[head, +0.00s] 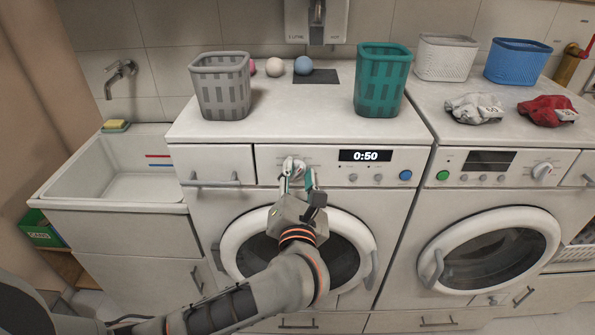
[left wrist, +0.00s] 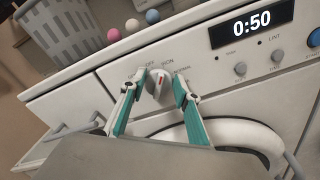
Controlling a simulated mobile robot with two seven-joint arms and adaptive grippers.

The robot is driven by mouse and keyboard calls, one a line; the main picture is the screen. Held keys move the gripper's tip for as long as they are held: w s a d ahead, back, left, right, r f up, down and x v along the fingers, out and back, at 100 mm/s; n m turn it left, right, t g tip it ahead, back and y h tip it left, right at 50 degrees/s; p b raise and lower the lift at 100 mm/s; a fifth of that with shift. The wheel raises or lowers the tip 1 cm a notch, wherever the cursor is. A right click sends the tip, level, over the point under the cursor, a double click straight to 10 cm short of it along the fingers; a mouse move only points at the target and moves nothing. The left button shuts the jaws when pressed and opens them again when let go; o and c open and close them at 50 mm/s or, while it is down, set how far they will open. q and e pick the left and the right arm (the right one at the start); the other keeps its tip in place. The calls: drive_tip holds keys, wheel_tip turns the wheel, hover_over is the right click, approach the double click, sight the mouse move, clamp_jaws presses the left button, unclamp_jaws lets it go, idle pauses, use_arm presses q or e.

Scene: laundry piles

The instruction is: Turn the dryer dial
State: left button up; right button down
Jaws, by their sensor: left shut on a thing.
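The dryer dial (head: 293,166) is a round light-grey knob on the front panel of the left machine. In the left wrist view the dial (left wrist: 156,86) shows a red mark, with small labels around it, among them OFF. My left gripper (head: 298,180) reaches up to the dial from below. In the left wrist view its two teal fingers (left wrist: 158,90) stand on either side of the knob and are shut on it. The fingers partly hide the knob in the head view. The display (head: 365,155) reads 0:50. My right gripper is not in view.
A blue button (head: 405,175) and small knobs sit right of the dial. A drawer handle (head: 210,183) sticks out to the left. The round dryer door (head: 230,247) is below, behind my arm. Grey (head: 221,95) and green (head: 381,85) baskets stand on top.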

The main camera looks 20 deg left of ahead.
use_arm(q)
drive_tip(key=m, duration=0.4)
drive_tip(key=shift+d+f+m, duration=0.1)
drive_tip(key=shift+d+m, duration=0.1)
drive_tip(key=shift+m, duration=0.1)
drive_tip(key=m, duration=0.4)
drive_tip(key=shift+f, duration=0.15)
drive_tip(key=shift+m, duration=0.3)
drive_tip(key=o, duration=1.1)
drive_tip(key=shift+w+d, duration=0.1)
drive_tip(key=shift+f, duration=0.1)
drive_tip(key=v, duration=1.2)
